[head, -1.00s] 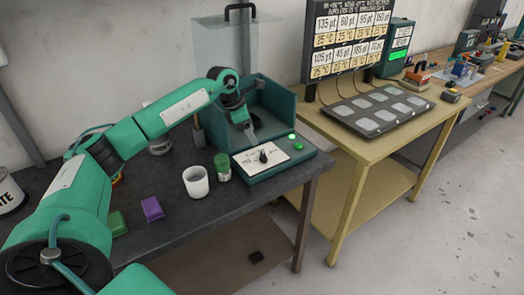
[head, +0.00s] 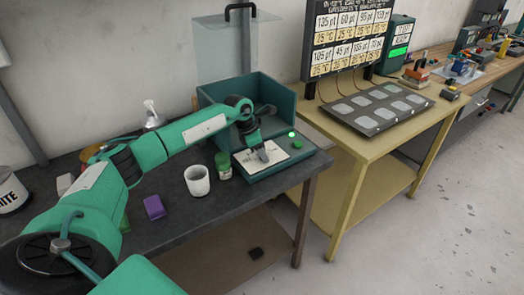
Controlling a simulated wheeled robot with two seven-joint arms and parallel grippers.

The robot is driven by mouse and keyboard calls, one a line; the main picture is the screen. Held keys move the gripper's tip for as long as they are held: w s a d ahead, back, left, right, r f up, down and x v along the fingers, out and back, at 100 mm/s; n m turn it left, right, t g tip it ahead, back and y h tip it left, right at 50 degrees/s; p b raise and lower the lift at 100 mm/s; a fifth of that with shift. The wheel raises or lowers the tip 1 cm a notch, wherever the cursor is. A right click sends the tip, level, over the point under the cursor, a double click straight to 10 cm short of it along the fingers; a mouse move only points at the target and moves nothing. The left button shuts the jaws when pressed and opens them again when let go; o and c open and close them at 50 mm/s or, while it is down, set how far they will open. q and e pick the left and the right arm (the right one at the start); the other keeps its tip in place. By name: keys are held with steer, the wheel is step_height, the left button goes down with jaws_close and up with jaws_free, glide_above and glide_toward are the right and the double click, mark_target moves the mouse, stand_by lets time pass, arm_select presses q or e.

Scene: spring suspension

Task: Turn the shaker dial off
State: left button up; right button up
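The shaker (head: 284,171) is a teal box with an open-topped tray at the back and a white panel (head: 291,149) on its front. A green light (head: 292,134) glows at the panel's right, with a green button (head: 298,144) near it. The black dial, on the white panel, is hidden behind my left gripper (head: 266,161). The gripper points down over the panel at the dial's place. I cannot tell whether its fingers are apart or touch the dial. My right gripper is not in view.
A white cup (head: 197,181) and a green-lidded jar (head: 223,166) stand left of the shaker. A purple block (head: 154,207) lies on the dark table (head: 180,232). A yellow table (head: 375,148) with a grey plate of pads (head: 377,107) stands to the right.

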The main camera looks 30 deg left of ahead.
arm_select(q)
steer(key=c, duration=0.5)
